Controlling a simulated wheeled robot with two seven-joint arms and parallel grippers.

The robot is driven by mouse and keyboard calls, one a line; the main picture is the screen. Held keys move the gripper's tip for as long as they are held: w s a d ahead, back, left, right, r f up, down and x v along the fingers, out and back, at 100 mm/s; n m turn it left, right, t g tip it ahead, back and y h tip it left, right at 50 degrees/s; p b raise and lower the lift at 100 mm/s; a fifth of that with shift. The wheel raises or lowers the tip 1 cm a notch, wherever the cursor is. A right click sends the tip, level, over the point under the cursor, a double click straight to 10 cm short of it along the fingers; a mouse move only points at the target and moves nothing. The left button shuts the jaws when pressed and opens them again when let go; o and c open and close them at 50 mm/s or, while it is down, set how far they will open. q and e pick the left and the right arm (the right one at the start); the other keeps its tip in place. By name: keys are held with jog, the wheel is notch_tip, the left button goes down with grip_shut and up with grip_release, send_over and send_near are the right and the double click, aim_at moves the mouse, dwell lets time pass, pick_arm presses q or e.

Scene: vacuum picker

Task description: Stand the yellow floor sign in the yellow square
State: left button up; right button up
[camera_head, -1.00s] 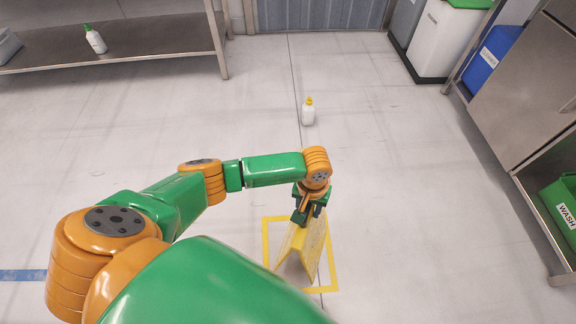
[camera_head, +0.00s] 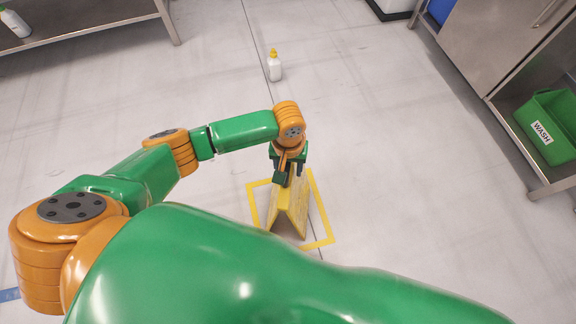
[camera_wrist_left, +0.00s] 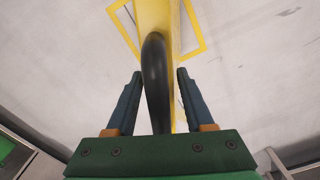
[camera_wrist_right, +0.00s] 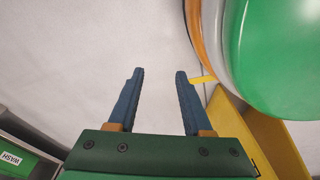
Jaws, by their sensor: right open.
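The yellow floor sign (camera_head: 290,212) stands upright with its two panels spread, and its feet appear to be within the yellow square (camera_head: 324,215) taped on the floor. My left gripper (camera_head: 289,163) is at the sign's top. In the left wrist view, the sign's black handle (camera_wrist_left: 156,85) lies between the open fingers (camera_wrist_left: 160,75), with a gap on both sides. My right gripper (camera_wrist_right: 160,72) is open and empty in its wrist view; a yellow panel (camera_wrist_right: 240,125), apparently the sign, is to its right. The head view does not show the right gripper.
A white bottle with a yellow cap (camera_head: 274,68) stands on the floor beyond the square. A steel unit with a green WASH bin (camera_head: 550,125) is at the right, and a steel shelf (camera_head: 90,32) at the upper left. The floor around the square is clear.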

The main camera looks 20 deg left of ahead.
pick_arm(q)
jog(key=shift+o, duration=1.1)
jog(key=shift+r, duration=0.35)
notch_tip(320, 180, up, 7)
jog(key=p, duration=0.3)
jog(key=shift+f+p, duration=0.15)
jog(key=shift+p, duration=0.2)
notch_tip(320, 180, up, 5)
jog(key=shift+p, duration=0.85)
pick_arm(e)
jog(key=shift+g, duration=0.3)
jog(key=s+r, duration=0.3)
jog(key=s, duration=0.1)
jog(key=shift+s+d+r, duration=0.1)
jog(key=shift+d+r, duration=0.1)
jog(key=shift+r, duration=0.15)
pick_arm(q)
jog(key=shift+s+f, duration=0.1)
